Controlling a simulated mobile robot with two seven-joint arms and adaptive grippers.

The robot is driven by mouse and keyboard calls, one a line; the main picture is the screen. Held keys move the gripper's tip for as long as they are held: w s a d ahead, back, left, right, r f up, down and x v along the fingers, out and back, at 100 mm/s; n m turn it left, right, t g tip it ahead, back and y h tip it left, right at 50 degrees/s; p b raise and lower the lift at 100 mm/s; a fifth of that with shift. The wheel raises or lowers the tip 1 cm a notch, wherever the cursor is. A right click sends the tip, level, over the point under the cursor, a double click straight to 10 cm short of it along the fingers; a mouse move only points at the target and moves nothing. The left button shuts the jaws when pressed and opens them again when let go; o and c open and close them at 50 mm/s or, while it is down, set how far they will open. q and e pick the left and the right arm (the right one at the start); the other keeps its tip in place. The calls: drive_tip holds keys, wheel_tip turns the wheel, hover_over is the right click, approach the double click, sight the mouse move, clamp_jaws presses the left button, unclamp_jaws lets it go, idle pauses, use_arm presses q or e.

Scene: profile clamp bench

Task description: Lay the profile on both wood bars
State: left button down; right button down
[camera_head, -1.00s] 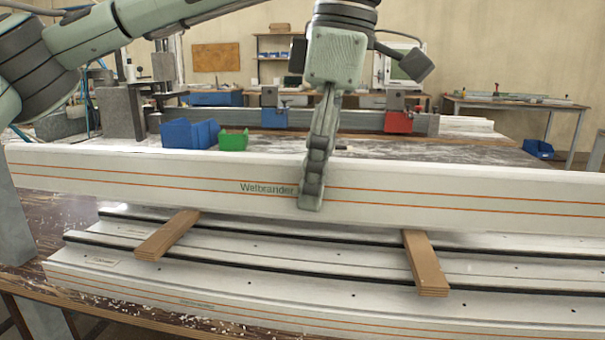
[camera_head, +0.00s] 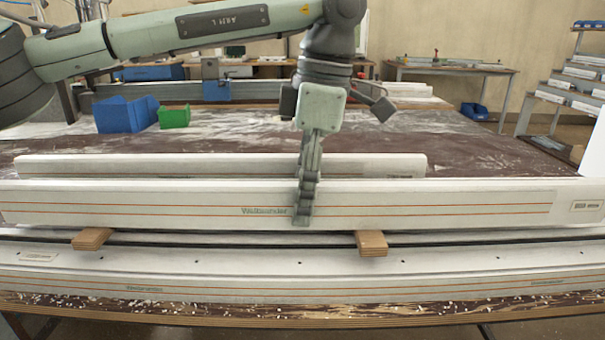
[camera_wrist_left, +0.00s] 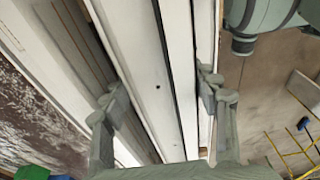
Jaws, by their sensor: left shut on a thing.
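The long white profile (camera_head: 140,207) with orange lines spans the head view, nearly level. My left gripper (camera_head: 303,212) is shut on it near the middle of its visible length, fingers pointing down. In the left wrist view the profile (camera_wrist_left: 158,85) runs between the two fingers (camera_wrist_left: 163,98). The left wood bar (camera_head: 92,239) and the right wood bar (camera_head: 371,243) lie crosswise on lower white profiles (camera_head: 300,287). Only their front ends show below the held profile's edge. I cannot tell whether it touches them. My right gripper is not in view.
Another white profile (camera_head: 225,166) lies just behind the held one. A blue bin (camera_head: 126,115) and a green bin (camera_head: 174,117) stand at the back left of the table (camera_head: 470,150). The tabletop at the back right is clear.

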use_arm(q)
drive_tip(key=shift+r, duration=0.1)
drive_tip(key=c, duration=0.7)
unclamp_jaws()
drive_tip(key=shift+c, duration=0.2)
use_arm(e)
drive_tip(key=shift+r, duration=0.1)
use_arm(q)
wheel_tip(320, 180, up, 12)
drive_tip(key=d, duration=0.1)
drive_tip(key=shift+d+p, duration=0.4)
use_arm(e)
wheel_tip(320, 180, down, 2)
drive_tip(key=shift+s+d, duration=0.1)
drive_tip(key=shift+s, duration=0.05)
